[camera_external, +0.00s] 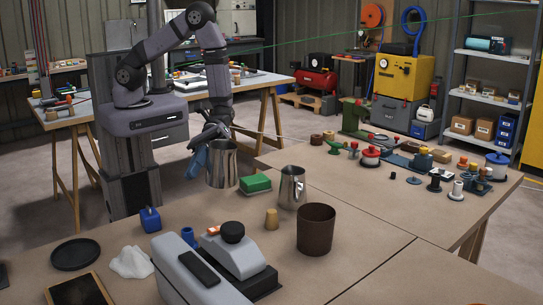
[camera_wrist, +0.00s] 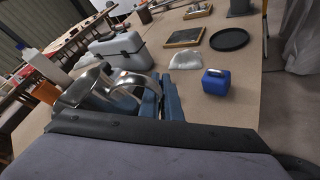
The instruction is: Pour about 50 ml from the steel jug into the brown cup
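A steel jug (camera_external: 222,166) is in my gripper (camera_external: 203,150), near the table's left edge in the external view. It looks nearly upright and off the table. In the wrist view the jug (camera_wrist: 125,88) shows in part, with its curved metal right beside the blue fingers (camera_wrist: 164,98), which look closed on its handle side. The exact contact is partly hidden. The brown cup (camera_external: 316,232) stands upright on the table, to the right of and nearer the camera than the jug. Its inside is dark, and I cannot tell what it holds.
A second steel vessel (camera_external: 292,187) stands between jug and cup.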

